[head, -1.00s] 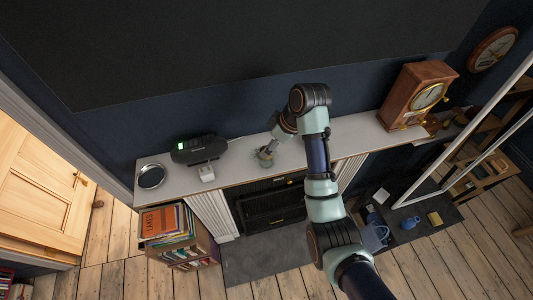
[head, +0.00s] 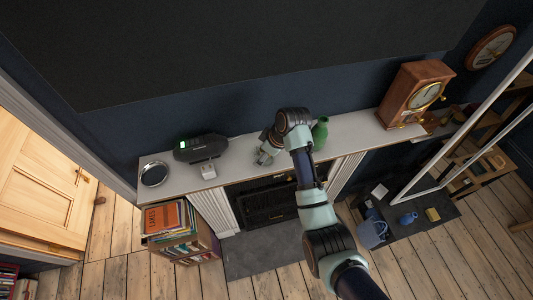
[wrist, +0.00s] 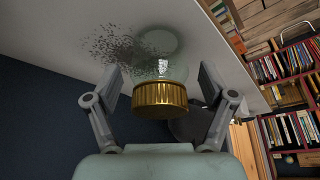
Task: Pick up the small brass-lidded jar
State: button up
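The small brass-lidded jar shows in the wrist view: a ribbed brass lid (wrist: 160,95) on a clear glass body (wrist: 157,58), over the pale mantel surface. My gripper (wrist: 162,82) is open, with one finger on each side of the jar near the lid. A gap shows between each finger and the lid, so the jar is not gripped. In the head view my gripper (head: 265,157) is low over the mantel shelf (head: 232,165). I cannot make out the jar there, as my gripper and arm cover that spot.
A green vase (head: 320,133) stands close right of my arm. A wooden clock (head: 415,95) is farther right. The wall is close behind.

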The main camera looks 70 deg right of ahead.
jog(key=c, duration=1.3)
jog(key=shift+o, duration=0.2)
notch_tip(320, 180, up, 10)
jog(key=shift+r+b, duration=0.1)
jog(key=shift+b, duration=0.8)
